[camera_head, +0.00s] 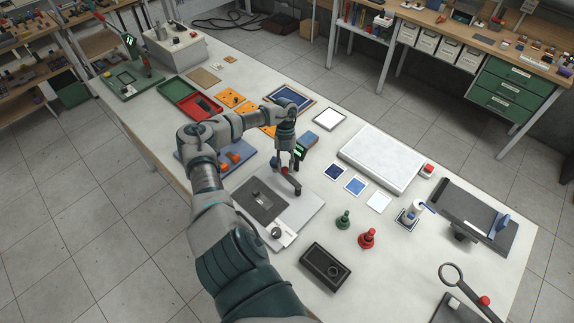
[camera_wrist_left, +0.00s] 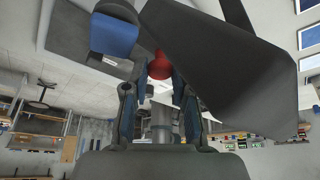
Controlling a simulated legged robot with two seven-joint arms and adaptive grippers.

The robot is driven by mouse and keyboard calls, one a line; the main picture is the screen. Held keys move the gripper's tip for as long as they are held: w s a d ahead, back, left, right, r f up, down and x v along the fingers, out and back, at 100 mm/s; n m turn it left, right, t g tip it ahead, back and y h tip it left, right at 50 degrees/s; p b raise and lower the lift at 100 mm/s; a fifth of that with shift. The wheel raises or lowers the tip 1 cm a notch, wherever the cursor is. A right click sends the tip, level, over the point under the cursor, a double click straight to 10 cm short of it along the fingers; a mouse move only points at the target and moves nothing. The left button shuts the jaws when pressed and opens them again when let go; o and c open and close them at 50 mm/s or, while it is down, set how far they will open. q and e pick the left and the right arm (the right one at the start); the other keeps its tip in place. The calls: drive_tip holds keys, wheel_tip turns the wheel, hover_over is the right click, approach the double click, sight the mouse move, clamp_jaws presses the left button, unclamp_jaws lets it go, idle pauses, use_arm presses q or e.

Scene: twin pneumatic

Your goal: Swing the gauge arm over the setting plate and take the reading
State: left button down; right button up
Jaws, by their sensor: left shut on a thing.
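My left gripper (camera_head: 287,168) points down over the left-centre of the table. It is shut on a red knob, which shows between its fingers in the left wrist view (camera_wrist_left: 159,66). The knob appears to belong to a dark gauge arm (camera_head: 292,185) with a small green-lit display (camera_head: 299,152) beside the gripper. Below is a pale grey base (camera_head: 300,212) with a dark flat plate (camera_head: 260,201) on it; I take this for the setting plate. The gripper partly hides the arm, and I cannot tell exactly where its tip ends. My right gripper is not in view.
A black box (camera_head: 325,266), green (camera_head: 343,221) and red (camera_head: 367,238) knobbed pieces stand nearby. A white slab (camera_head: 381,161) lies behind right. A blue tray (camera_head: 235,157) is close to my left forearm.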

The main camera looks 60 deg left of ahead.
use_arm(q)
drive_tip(key=c, duration=0.9)
unclamp_jaws()
drive_tip(key=shift+c, duration=0.2)
drive_tip(key=v, duration=1.2)
drive_tip(key=shift+a, duration=0.1)
